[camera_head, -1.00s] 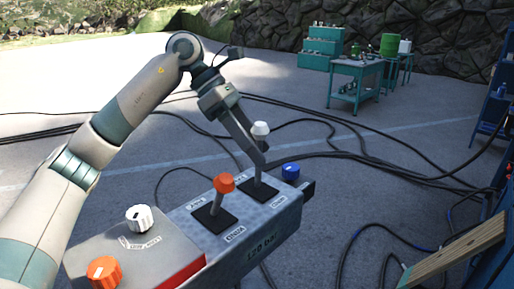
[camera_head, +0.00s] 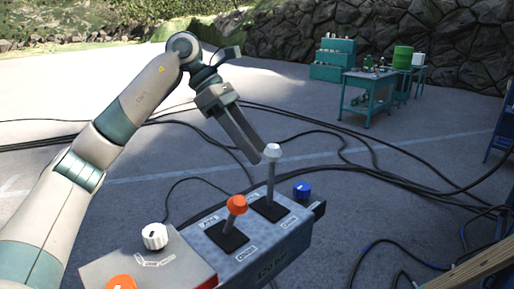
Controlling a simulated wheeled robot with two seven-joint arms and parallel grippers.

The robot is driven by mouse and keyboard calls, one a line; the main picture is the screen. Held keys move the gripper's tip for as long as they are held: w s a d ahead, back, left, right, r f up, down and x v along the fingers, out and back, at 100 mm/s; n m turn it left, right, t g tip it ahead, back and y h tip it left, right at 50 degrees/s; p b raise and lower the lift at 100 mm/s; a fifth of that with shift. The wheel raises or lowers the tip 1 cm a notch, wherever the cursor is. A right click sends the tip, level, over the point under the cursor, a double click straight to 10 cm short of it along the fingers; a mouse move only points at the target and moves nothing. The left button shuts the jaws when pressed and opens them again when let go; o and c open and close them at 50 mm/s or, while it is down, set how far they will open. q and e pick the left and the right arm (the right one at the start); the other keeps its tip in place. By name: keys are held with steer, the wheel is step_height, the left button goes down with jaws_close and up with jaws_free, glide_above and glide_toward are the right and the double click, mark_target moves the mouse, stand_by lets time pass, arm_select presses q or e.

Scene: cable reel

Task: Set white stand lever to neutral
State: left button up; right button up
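The white-knobbed stand lever (camera_head: 271,178) rises nearly upright from a black plate on the grey control stand (camera_head: 285,240). Its white knob is at the top. My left gripper (camera_head: 259,156) reaches down from the upper left, with its fingertips just left of and close to the knob. The fingers look close together, but I cannot tell whether a gap remains or whether they touch the lever. Nothing is seen held. My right gripper is out of view.
An orange-knobbed lever (camera_head: 237,204) stands left of the white one. A blue knob (camera_head: 302,189) is on the right, and a white dial (camera_head: 154,236) and an orange dial (camera_head: 121,283) are on the left. Black cables lie on the ground. A teal workbench (camera_head: 369,88) stands far back.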

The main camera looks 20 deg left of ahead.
arm_select(q)
steer(key=p+v, duration=0.7)
steer(key=v, duration=0.5)
steer(key=shift+a+r, duration=0.15)
steer(key=shift+a, duration=0.2)
stand_by(0.8)
steer(key=shift+w, duration=0.1)
stand_by(0.5)
steer(key=p+v, duration=0.1)
steer(key=v, duration=1.6)
steer(key=shift+r, duration=0.2)
